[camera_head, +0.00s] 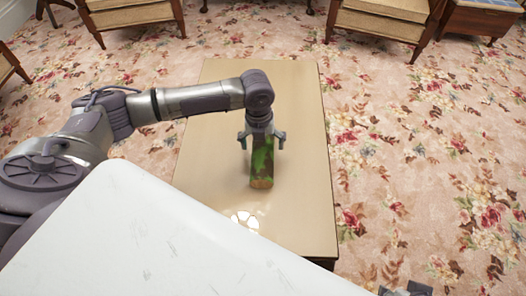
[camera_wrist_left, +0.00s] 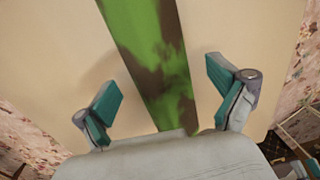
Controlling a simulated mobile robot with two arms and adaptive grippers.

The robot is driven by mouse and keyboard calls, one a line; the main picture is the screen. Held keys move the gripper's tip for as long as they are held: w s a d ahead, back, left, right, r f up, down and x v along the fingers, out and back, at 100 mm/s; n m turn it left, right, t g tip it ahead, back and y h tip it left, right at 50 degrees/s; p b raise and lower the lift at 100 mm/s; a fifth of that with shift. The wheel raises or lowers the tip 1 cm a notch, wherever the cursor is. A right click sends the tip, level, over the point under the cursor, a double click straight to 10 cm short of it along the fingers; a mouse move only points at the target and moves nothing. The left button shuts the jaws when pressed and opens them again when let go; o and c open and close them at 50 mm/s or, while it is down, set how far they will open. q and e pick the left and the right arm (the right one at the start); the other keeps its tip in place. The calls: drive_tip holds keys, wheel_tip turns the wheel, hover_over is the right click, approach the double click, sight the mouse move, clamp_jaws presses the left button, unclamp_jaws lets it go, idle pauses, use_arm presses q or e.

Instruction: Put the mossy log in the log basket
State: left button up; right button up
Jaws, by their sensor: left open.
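The mossy log (camera_head: 261,168), brown with bright green patches, is over the tan table, below my left gripper. My left gripper (camera_head: 262,143) is open, with a finger on each side of the log. In the left wrist view the log (camera_wrist_left: 152,45) runs between the two teal-padded fingers (camera_wrist_left: 165,90), with a gap on each side. The log's near end is hidden behind the gripper body there. At the bottom right edge of the head view, a small part of my right gripper (camera_head: 405,290) shows.
The tan table (camera_head: 225,85) is otherwise bare, with a bright reflection near its front. Cushioned wooden chairs (camera_head: 378,25) and a small side table (camera_head: 483,18) stand at the back. Floral carpet (camera_head: 430,150) lies open to the right.

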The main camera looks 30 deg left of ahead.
use_arm(q)
wheel_tip(320, 180, down, 2)
drive_tip(key=shift+f, duration=0.25)
drive_tip(key=shift+r, duration=0.15)
clamp_jaws()
